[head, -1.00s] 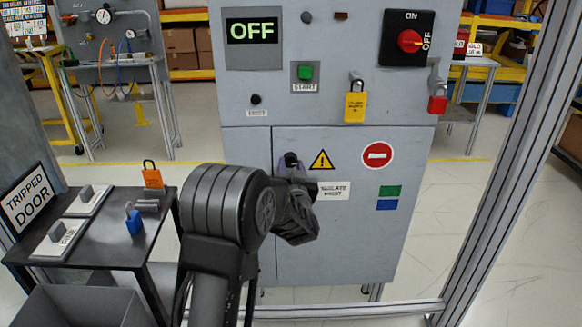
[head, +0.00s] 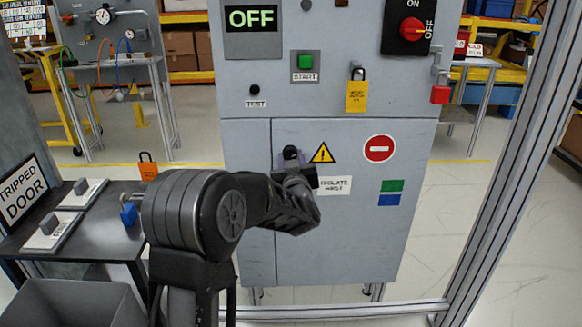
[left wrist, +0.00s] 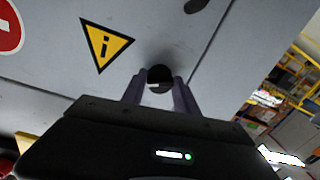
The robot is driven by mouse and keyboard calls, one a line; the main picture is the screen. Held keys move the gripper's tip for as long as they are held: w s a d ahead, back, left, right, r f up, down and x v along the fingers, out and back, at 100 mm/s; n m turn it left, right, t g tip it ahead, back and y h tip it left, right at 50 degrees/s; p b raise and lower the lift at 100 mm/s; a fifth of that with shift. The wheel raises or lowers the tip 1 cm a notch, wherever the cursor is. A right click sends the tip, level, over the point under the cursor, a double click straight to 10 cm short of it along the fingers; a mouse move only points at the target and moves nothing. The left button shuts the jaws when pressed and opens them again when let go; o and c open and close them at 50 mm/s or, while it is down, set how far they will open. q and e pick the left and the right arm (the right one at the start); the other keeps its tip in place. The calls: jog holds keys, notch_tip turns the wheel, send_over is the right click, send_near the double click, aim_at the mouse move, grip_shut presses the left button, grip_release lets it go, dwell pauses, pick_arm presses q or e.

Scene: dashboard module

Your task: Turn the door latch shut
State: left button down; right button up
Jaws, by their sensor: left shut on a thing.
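The grey cabinet's lower door (head: 340,245) looks flush with its frame. The door latch (head: 290,152) is a black knob near the door's upper left corner. My left gripper (head: 291,160) reaches it from the front and is shut on it. In the left wrist view the latch (left wrist: 160,74) shows as a dark round end between the two fingers of my left gripper (left wrist: 160,88). The latch's turn angle cannot be told, as the fingers and wrist hide part of it. My right gripper is not in view.
A warning triangle (head: 322,153) and a red no-entry sign (head: 379,149) are on the door. The screen above reads OFF (head: 251,18). A black table (head: 105,240) with padlocks stands at left, and a grey bin (head: 70,305) in front. A metal frame post (head: 490,150) rises at right.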

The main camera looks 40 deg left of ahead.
pick_arm(q)
jog(key=n+b, duration=0.5)
jog(key=n, duration=0.1)
jog(key=shift+f+b, duration=0.15)
jog(key=shift+b, duration=0.15)
jog(key=n+b, duration=0.3)
jog(key=shift+n+h, duration=0.3)
jog(key=shift+r+n+b, duration=0.25)
jog(key=shift+n+b, duration=0.9)
jog(key=shift+n, duration=0.25)
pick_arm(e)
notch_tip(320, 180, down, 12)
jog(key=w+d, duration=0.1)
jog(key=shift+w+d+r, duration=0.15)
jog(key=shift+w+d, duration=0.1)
pick_arm(q)
jog(key=c, duration=0.9)
grip_release()
jog(key=shift+p+v, duration=0.55)
jog(key=shift+v, duration=3.35)
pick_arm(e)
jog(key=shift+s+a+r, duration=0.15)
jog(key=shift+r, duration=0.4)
